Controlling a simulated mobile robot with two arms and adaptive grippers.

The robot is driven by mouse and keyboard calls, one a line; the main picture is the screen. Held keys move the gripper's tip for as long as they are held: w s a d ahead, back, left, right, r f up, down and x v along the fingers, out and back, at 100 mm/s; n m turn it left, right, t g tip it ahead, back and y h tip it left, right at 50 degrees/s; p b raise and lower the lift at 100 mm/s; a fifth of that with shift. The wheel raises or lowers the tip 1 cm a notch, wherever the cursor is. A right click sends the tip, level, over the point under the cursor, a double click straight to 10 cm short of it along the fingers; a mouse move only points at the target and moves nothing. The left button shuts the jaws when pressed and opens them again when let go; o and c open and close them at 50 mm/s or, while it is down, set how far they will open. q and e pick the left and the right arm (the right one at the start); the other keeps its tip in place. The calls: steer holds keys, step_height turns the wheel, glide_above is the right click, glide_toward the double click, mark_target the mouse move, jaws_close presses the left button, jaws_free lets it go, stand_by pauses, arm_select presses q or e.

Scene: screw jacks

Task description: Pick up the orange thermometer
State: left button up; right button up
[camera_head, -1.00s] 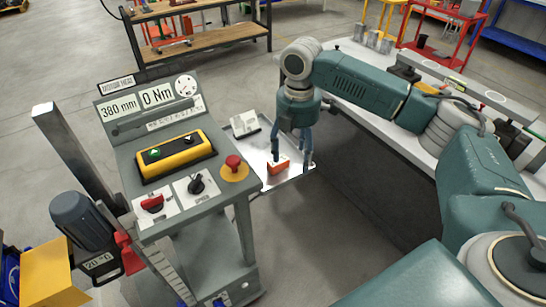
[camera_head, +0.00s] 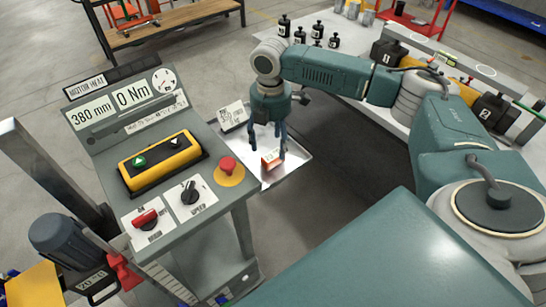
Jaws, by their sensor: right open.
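The orange thermometer (camera_head: 271,161) is a small orange box with a light display face. It lies on a pale metal shelf (camera_head: 290,168) beside the control console. My right gripper (camera_head: 268,150) points down over the shelf with its fingers apart. The thermometer shows between and just below the fingertips; whether they touch it I cannot tell. My left gripper is not in view.
The control console (camera_head: 110,125) with its red button (camera_head: 228,164) stands close on the left. A small white card (camera_head: 232,114) stands behind the shelf. A white table (camera_head: 340,70) with several black weights lies at the back right.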

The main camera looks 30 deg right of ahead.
mark_target(271, 153)
step_height(271, 153, down, 4)
steer(key=shift+s+a+r+p, duration=0.1)
steer(key=shift+p, duration=0.7)
steer(key=shift+f, duration=0.5)
steer(key=c, duration=1.4)
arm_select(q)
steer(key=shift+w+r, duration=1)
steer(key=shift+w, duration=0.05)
